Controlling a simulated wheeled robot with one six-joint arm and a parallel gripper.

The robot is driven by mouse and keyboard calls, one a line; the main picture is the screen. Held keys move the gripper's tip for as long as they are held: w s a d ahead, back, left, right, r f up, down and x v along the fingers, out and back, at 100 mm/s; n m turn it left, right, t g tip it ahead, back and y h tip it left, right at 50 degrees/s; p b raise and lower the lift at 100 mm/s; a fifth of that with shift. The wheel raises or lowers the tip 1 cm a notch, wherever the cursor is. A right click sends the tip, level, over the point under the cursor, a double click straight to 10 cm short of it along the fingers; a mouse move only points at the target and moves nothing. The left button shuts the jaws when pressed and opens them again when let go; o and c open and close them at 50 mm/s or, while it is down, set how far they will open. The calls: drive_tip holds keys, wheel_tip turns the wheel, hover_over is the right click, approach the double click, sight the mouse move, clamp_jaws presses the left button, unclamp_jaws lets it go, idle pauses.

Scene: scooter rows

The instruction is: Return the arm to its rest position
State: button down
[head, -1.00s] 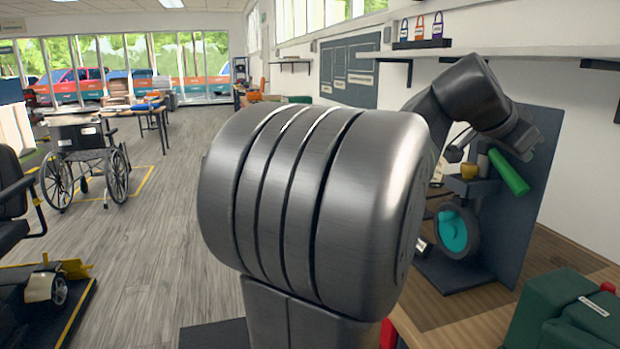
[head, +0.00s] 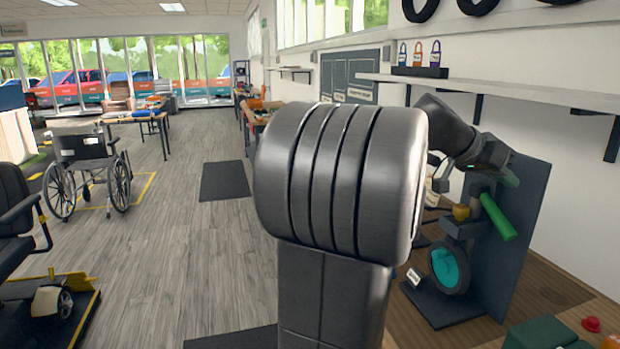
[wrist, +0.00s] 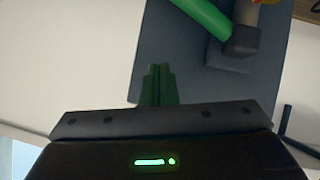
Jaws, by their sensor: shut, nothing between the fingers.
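My arm fills the centre of the head view, with a large grey joint in front and the forearm reaching right. My gripper (wrist: 158,85) shows in the wrist view as two dark green fingers close together, shut and empty. In the head view the arm's end is above the dark stand (head: 520,240), near a green cylinder (head: 495,217). The cylinder also shows at the top of the wrist view (wrist: 200,15). I cannot tell from these views how far the fingers are from the stand's panel.
The bench (head: 430,325) on the right carries the stand with a teal-centred wheel (head: 450,268) and a green case (head: 545,334). A shelf (head: 480,90) with padlocks is on the wall above. A wheelchair (head: 90,170) stands left.

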drive_tip(key=shift+n+g+h, duration=0.3)
drive_tip(key=shift+n+g, duration=0.5)
drive_tip(key=shift+w+a+r+p, duration=0.3)
drive_tip(key=shift+w+r+p, duration=0.45)
drive_tip(key=shift+p, duration=0.55)
drive_tip(key=shift+w+a+r+p, duration=0.25)
drive_tip(key=shift+w+r+p, duration=0.2)
drive_tip(key=shift+r+p, duration=0.65)
drive_tip(key=shift+f, duration=0.2)
